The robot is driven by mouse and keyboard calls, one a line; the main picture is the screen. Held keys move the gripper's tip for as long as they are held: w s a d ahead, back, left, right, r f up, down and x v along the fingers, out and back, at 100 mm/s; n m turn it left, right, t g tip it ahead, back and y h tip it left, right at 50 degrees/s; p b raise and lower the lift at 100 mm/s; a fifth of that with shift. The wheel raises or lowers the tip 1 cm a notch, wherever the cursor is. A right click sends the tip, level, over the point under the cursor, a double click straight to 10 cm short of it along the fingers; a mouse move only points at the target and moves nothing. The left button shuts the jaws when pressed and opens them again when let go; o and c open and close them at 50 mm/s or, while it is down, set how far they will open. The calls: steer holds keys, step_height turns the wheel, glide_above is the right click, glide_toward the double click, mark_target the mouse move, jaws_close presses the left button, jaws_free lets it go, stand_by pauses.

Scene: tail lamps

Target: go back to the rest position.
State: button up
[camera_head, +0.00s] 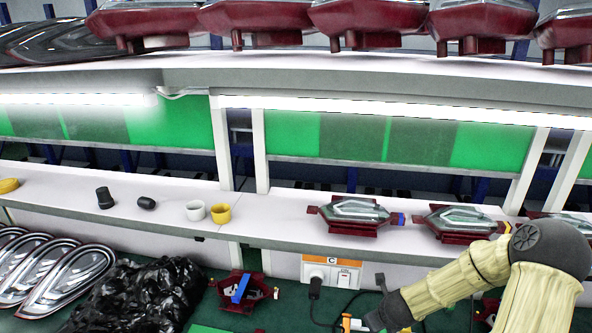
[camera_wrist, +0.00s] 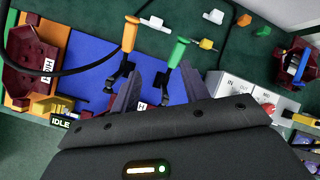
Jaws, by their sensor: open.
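My gripper (camera_wrist: 160,88) shows in the wrist view with its two grey fingers spread apart and nothing between them. It is over a green work surface with a blue mat (camera_wrist: 95,65). Orange-handled (camera_wrist: 131,34) and green-handled (camera_wrist: 177,52) tools stand close beyond the fingers. In the head view my arm reaches in from the lower right, and its end is low at the bottom edge, where the fingers are not clear.
Tail lamps (camera_head: 352,214) stand on the white shelf, with more on the top shelf (camera_head: 259,16). A dark red part (camera_head: 243,291) and a black bag (camera_head: 138,297) lie below. A switch box (camera_wrist: 243,92) and another red part (camera_wrist: 31,62) flank my gripper.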

steer(key=s+a+r+n+g+y, duration=0.1)
steer(key=s+a+r+n, duration=0.6)
steer(key=n, duration=1)
steer(key=s+a+r+n+g+b, duration=0.1)
steer(key=s+a+r+n+g, duration=0.1)
steer(key=s+r+n, duration=0.4)
steer(key=s+n, duration=0.5)
steer(key=n, duration=0.3)
steer(key=shift+r+n+h+b, duration=0.2)
steer(key=shift+n+h+b, duration=0.1)
